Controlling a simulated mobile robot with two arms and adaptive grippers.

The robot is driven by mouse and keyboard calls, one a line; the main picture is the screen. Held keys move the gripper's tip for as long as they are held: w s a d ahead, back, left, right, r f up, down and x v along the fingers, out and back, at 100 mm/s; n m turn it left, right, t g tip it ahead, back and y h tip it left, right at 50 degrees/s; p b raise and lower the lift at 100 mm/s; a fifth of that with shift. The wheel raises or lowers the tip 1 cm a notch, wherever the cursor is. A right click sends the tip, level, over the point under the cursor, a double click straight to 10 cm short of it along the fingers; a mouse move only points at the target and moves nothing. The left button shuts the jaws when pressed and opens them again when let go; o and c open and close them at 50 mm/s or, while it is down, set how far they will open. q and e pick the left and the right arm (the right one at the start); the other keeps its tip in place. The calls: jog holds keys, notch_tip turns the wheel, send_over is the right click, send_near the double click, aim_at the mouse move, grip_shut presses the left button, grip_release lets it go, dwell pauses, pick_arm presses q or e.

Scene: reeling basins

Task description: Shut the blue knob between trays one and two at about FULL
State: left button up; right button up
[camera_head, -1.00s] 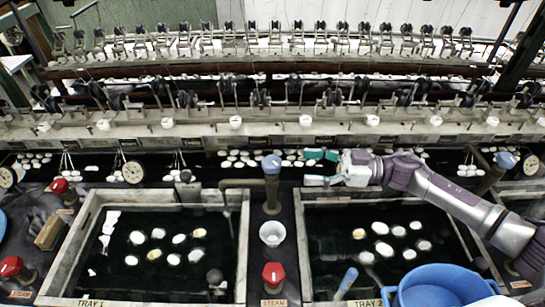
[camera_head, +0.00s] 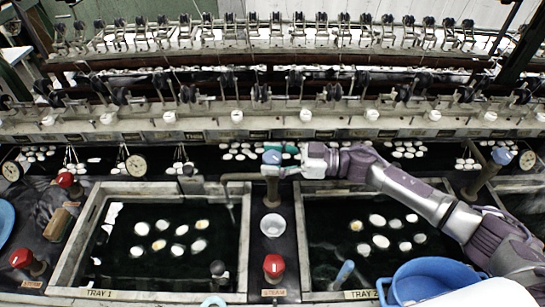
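The blue knob (camera_head: 271,157) sits on top of a brown upright pipe between tray one (camera_head: 235,270) and tray two (camera_head: 305,265). My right gripper (camera_head: 277,161) reaches in from the right at the knob's height. Its teal upper finger passes behind the knob, and its lower finger lies in front, just below the blue cap. The fingers are apart with the knob between them; contact is hard to tell. My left gripper is not in view.
A blue basin (camera_head: 432,282) is at lower right. Pale cocoons float in both trays. Another blue knob (camera_head: 502,156) stands far right. The reeling frame runs behind.

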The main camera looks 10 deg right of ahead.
jog(key=c, duration=0.8)
jog(key=shift+r+m+t+p, duration=0.15)
jog(key=shift+m+t+p, duration=0.25)
jog(key=shift+p, duration=0.45)
jog(key=m+t+h+p, duration=0.2)
jog(key=t+p, duration=0.1)
jog(key=p, duration=0.1)
jog(key=shift+s+r+t, duration=0.1)
jog(key=shift+t, duration=0.3)
jog(key=m+t+h+p, duration=0.1)
jog(key=m+t+h, duration=0.1)
jog(key=shift+m+t+p, duration=0.4)
jog(key=shift+f+m+t+h+p, duration=0.15)
jog(key=shift+m+t+h, duration=0.45)
jog(key=shift+h, duration=0.2)
jog(key=shift+f+m+t+h+p, duration=0.1)
jog(key=shift+m+t+h+p, duration=0.05)
jog(key=shift+m+t+h, duration=0.55)
jog(key=o, duration=1.2)
